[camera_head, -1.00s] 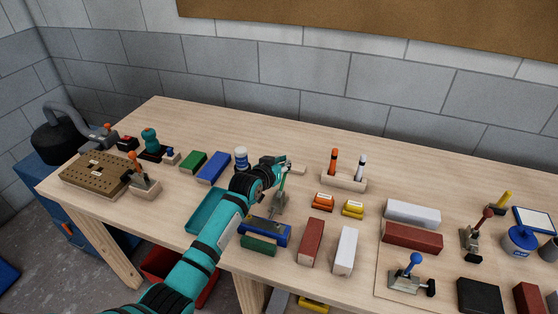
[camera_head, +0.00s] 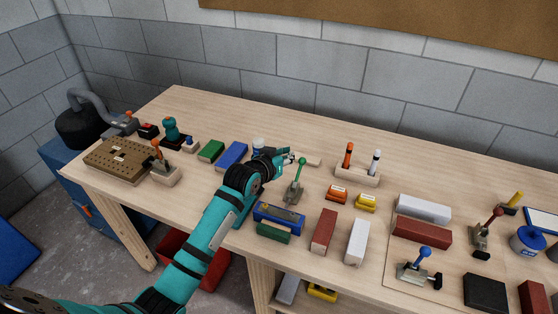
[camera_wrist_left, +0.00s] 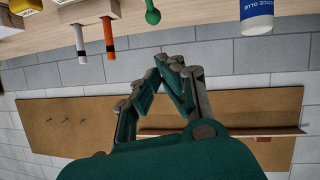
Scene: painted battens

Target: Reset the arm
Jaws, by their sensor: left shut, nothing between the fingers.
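My left arm comes in from the lower left of the head view. Its teal and black gripper (camera_head: 288,158) is over the middle of the workbench, beside the green-handled toggle clamp (camera_head: 297,185). In the left wrist view the gripper's fingers (camera_wrist_left: 168,62) meet at the tips with nothing between them. That view looks upside down toward the wall. The clamp's green knob (camera_wrist_left: 152,15) and the glue bottle (camera_wrist_left: 256,15) show at its top edge, apart from the fingers. In the head view the bottle (camera_head: 258,144) is partly hidden behind the gripper. My right gripper is not seen.
A marker block (camera_head: 358,176) stands right of the gripper. Painted battens, such as the red one (camera_head: 324,231) and white one (camera_head: 357,241), lie in front. A blue block (camera_head: 232,155) and a drilled board (camera_head: 115,160) are left. The bench's back strip is clear.

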